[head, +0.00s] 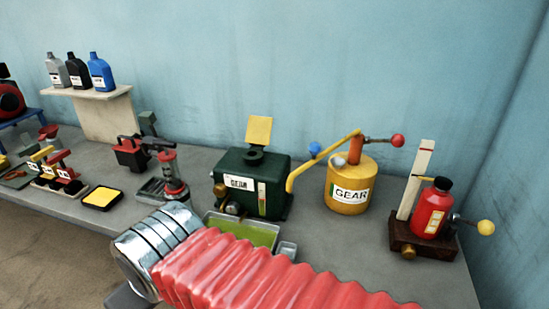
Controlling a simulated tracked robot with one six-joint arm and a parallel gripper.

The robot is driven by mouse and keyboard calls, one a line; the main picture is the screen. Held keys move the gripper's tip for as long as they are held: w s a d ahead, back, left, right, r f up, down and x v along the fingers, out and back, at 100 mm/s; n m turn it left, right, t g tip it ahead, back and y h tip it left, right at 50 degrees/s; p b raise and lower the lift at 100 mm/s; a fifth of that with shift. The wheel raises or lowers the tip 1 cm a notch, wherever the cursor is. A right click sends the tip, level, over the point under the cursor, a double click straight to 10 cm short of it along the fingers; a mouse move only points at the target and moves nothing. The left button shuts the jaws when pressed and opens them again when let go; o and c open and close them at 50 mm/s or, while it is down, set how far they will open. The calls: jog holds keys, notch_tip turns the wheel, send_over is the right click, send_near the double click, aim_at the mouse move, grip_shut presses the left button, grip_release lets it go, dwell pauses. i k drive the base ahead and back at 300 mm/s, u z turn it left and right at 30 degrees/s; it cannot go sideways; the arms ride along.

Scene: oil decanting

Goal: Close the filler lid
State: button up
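A dark green tank (268,172) with a GEAR label stands on the bench near the middle of the head view. A dark round filler neck (256,150) rises from its top. The yellow filler lid (259,130) stands raised, nearly upright, above the neck, so the filler is open. My arm, with red bellows and chrome rings, crosses the lower foreground in front of the tank. My gripper is not visible, so its place relative to the lid cannot be told.
A yellow GEAR can (350,185) with a lever and curved spout stands right of the tank. A tray of green liquid (212,218) lies in front of it. A red bottle (432,208) stands far right. A red-and-black hand pump (172,172) stands left. Several bottles sit on a raised shelf (118,92).

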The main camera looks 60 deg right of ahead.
aim_at(258, 130)
jog(key=z, duration=1.55)
jog(key=k, duration=1.35)
jog(key=z, duration=0.2)
jog(key=i, duration=1.35)
jog(key=u, duration=0.25)
